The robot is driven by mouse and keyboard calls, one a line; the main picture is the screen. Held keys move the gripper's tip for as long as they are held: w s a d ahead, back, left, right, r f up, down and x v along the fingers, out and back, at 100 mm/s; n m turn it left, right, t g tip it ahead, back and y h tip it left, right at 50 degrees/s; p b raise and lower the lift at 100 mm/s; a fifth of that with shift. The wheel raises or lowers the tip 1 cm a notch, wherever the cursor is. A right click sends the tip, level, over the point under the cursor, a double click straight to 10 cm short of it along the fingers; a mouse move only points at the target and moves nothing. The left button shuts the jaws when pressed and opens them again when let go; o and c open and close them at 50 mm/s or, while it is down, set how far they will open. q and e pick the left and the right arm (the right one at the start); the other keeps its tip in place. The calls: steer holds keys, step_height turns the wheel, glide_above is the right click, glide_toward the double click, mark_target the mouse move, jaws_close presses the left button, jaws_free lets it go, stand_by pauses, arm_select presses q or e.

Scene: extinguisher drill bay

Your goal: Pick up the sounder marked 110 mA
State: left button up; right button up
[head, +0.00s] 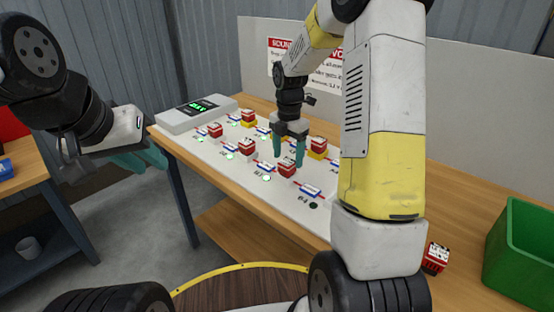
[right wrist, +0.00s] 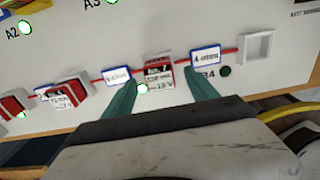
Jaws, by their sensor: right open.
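A red sounder with a white label (head: 287,168) sits on the white board. In the right wrist view the same sounder (right wrist: 158,76) shows between the fingertips; its label is too small to read surely. My right gripper (head: 288,158) is open, pointing down, with its teal fingers either side of that sounder; I cannot tell whether they touch it. The fingers also show in the right wrist view (right wrist: 162,84). Several similar red sounders stand on the board, one nearer the left (head: 215,130); their markings are unreadable. My left gripper (head: 148,160) hangs left of the table, its opening unclear.
The white board (head: 185,144) carries blue-edged labelled blocks, red lines and green lights, with a meter box (head: 196,112) at its far left. A loose red block (head: 435,258) and a green bin (head: 522,255) are at the right. My right arm hides part of the board.

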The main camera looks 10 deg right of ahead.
mark_target(287, 161)
step_height(287, 161, down, 4)
steer(key=shift+r, duration=0.15)
jaws_close()
steer(key=shift+r, duration=0.15)
